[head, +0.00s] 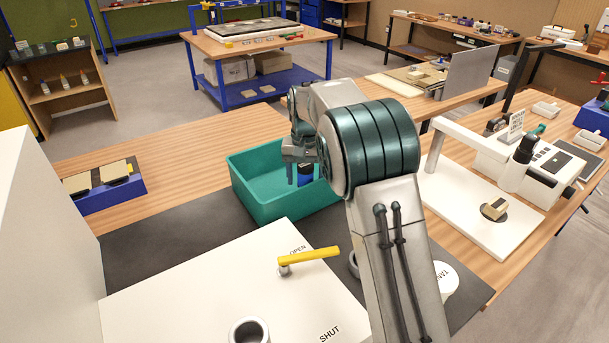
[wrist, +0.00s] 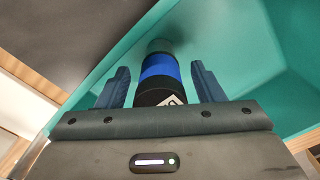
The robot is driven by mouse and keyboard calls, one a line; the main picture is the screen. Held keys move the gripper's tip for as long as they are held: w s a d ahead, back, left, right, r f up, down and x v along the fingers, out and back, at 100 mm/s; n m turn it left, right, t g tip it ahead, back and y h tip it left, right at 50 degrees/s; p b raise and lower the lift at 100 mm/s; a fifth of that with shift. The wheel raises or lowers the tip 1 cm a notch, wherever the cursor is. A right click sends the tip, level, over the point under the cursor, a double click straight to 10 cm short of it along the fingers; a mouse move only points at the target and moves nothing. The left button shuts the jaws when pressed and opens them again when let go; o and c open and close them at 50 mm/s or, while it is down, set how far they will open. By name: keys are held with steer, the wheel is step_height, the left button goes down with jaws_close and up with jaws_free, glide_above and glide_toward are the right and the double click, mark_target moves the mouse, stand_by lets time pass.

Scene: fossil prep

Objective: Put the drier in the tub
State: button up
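The teal tub (head: 250,190) stands on the dark mat of the bench, open at the top. The drier is a cylinder with a black near part, a blue band (wrist: 160,68) and a pale far end. In the head view its blue part (head: 305,176) shows inside the tub, just below my gripper (head: 299,158); my arm partly hides it. In the wrist view my gripper (wrist: 160,86) has a finger on each side of the drier, with a narrow teal gap showing at both sides. The fingers look open around it. Whether the drier touches the tub floor is unclear.
A white cabinet top (head: 210,300) with a yellow lever (head: 308,256) marked OPEN and SHUT lies in front of the tub. A white stand (head: 480,200) is at right. The wood bench behind the tub is mostly clear.

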step_height(320, 180, up, 12)
steer(key=shift+r+b, duration=0.2)
steer(key=shift+b, duration=0.1)
stand_by(0.4)
